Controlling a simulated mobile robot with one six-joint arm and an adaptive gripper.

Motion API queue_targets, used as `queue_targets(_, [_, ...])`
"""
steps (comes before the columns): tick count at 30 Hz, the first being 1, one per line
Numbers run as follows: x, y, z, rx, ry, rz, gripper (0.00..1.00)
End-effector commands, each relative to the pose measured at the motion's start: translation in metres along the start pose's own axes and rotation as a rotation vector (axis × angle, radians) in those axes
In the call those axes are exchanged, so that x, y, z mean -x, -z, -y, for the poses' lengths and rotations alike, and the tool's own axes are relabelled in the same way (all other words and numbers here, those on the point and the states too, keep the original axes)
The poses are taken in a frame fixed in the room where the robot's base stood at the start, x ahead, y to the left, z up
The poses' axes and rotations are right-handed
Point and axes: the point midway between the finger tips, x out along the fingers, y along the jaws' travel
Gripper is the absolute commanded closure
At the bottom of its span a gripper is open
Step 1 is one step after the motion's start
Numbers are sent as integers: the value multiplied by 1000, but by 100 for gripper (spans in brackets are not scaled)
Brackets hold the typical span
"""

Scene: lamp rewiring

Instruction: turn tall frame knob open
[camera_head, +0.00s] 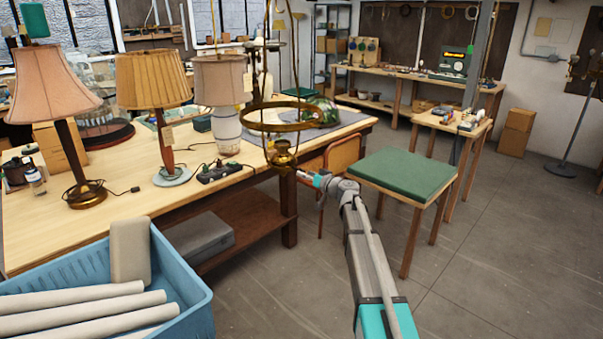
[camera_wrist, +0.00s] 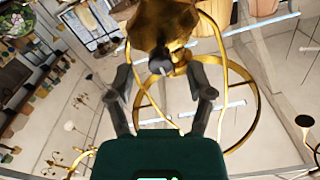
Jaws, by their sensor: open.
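A small dark grey knob (camera_wrist: 160,66) sticks out from the body toward the camera. My gripper (camera_wrist: 164,78) is open, its two dark fingers on either side of the knob with gaps visible. In the head view my gripper (camera_head: 297,174) is small, just below the cup, and its fingers are hard to make out.
The wooden workbench (camera_head: 130,205) carries several lamps, a power strip (camera_head: 218,171) and bottles. A green-topped stool (camera_head: 402,172) stands right of the frame, close to my arm. A blue crate (camera_head: 185,285) with rolls is at lower left.

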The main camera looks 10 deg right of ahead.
Motion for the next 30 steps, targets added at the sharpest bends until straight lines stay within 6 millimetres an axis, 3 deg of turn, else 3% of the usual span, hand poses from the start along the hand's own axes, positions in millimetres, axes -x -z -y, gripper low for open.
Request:
queue_targets(7, [-23, 0, -1, 0, 0, 0, 32])
queue_targets(20, [-26, 0, 0, 0, -1, 0, 34])
queue_targets(30, [-26, 0, -1, 0, -1, 0, 97])
